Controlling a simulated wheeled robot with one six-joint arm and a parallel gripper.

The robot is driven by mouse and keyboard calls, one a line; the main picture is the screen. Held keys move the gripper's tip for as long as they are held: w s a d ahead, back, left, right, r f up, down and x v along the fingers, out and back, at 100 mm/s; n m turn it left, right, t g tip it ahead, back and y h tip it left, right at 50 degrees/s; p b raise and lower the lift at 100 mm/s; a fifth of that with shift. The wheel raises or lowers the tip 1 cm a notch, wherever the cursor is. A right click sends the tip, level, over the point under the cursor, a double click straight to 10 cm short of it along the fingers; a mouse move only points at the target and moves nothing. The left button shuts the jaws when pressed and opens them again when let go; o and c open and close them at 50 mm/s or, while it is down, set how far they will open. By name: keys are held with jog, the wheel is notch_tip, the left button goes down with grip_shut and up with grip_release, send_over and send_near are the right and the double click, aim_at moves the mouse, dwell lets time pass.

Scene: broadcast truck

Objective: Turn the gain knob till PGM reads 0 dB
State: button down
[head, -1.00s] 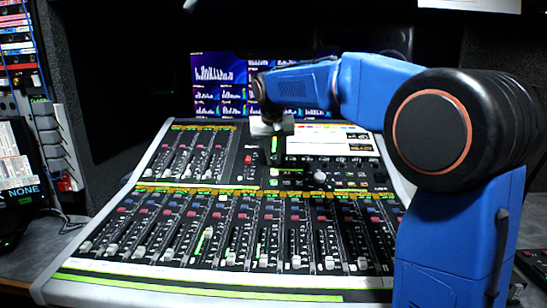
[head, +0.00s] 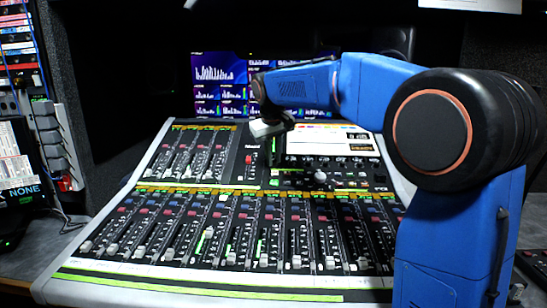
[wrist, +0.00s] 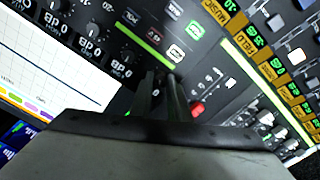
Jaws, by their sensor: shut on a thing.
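My gripper (head: 274,158) points down at the upper middle of the sloping mixing console (head: 60,262), just left of its white display (head: 330,141). In the wrist view my gripper's two dark fingers (wrist: 162,78) are close together at the end of a row of black knobs (wrist: 90,45). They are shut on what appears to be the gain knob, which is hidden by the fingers. The white display also shows in the wrist view (wrist: 50,65), turned and cut off. The PGM reading is too small to make out.
Several fader rows (head: 230,230) fill the lower console. A pale round knob (head: 320,176) stands right of my gripper. In the wrist view a red button (wrist: 198,109) lies right of the fingers. A monitor (head: 220,85) stands behind the console. A rack (head: 50,135) is at left.

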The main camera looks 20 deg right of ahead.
jog(key=c, duration=1.7)
grip_release()
jog(key=shift+r, duration=0.1)
jog(key=v, duration=1.7)
jog(key=shift+a+r, duration=0.1)
jog(key=shift+r, duration=0.05)
